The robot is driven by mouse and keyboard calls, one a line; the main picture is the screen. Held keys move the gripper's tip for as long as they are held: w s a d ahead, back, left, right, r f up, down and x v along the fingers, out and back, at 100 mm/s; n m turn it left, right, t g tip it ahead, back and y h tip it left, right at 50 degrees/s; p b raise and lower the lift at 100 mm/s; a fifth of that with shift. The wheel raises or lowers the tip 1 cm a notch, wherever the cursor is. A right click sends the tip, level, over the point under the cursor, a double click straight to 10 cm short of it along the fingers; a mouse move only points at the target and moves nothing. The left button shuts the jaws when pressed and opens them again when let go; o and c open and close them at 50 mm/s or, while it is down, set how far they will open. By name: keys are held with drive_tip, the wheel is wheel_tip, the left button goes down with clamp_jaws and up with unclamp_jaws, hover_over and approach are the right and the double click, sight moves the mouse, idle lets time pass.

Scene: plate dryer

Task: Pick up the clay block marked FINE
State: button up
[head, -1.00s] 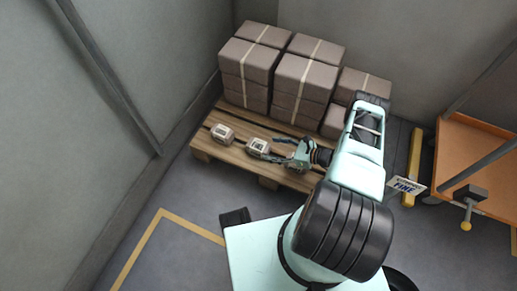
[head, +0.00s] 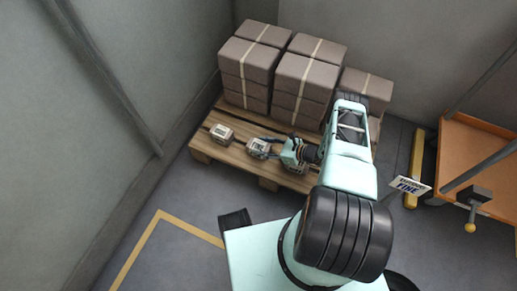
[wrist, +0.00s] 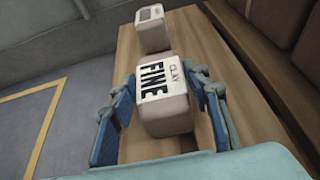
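The clay block marked FINE (wrist: 165,105) stands between the two blue-padded fingers of my gripper (wrist: 163,120) in the wrist view. Its pale label reads CLAY FINE.
Stacks of strapped brown packages (head: 300,85) fill the back of the pallet. A grey wall (head: 90,90) stands at the left.

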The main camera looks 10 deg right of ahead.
clamp_jaws()
